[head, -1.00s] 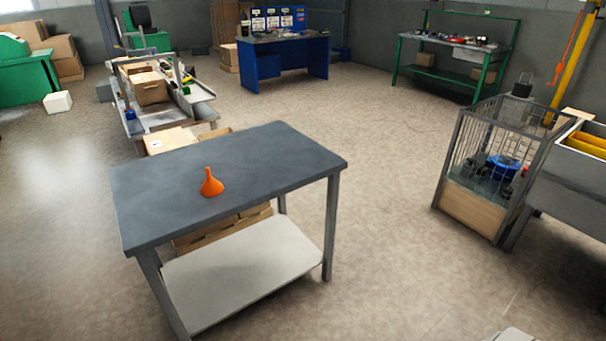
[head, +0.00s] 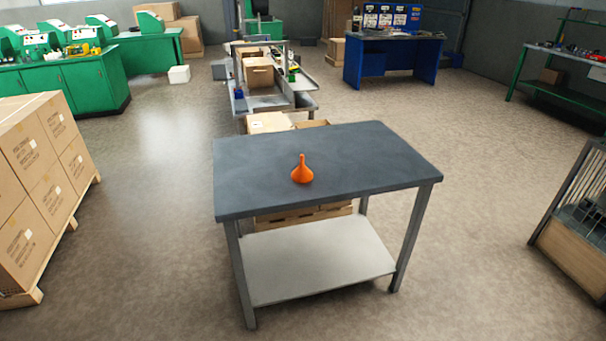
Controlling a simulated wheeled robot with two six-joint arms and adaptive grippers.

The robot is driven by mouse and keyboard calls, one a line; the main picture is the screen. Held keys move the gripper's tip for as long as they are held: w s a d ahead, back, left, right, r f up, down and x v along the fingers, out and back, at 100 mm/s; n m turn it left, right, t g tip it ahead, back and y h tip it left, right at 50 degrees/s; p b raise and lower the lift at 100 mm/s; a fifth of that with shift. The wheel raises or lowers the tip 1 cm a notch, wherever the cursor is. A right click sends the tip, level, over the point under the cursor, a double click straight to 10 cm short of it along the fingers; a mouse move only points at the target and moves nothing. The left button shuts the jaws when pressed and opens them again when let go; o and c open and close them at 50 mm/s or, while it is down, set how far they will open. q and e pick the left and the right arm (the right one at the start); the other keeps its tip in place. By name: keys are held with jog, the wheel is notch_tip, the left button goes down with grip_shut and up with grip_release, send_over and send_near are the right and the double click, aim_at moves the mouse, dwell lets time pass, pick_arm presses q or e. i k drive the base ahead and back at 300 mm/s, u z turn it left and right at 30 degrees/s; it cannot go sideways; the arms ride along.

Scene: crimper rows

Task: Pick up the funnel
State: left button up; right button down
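The orange funnel (head: 302,172) stands on the dark grey top of a table (head: 370,165), left of the middle of that top. Its wide end is down and its narrow spout points up. Nothing touches it except the table top. Neither of my grippers is in the head view.
The table has metal legs and a pale lower shelf (head: 320,262). Stacked cartons on a pallet (head: 45,190) stand at the left. A wire cage (head: 575,215) stands at the right edge. A conveyor bench (head: 270,85) lies behind the table. Floor on both sides is clear.

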aim_at(302, 173)
jog(key=u, duration=0.1)
jog(key=k, duration=0.4)
jog(key=z, duration=0.8)
jog(key=i, duration=1.6)
jog(key=z, duration=0.05)
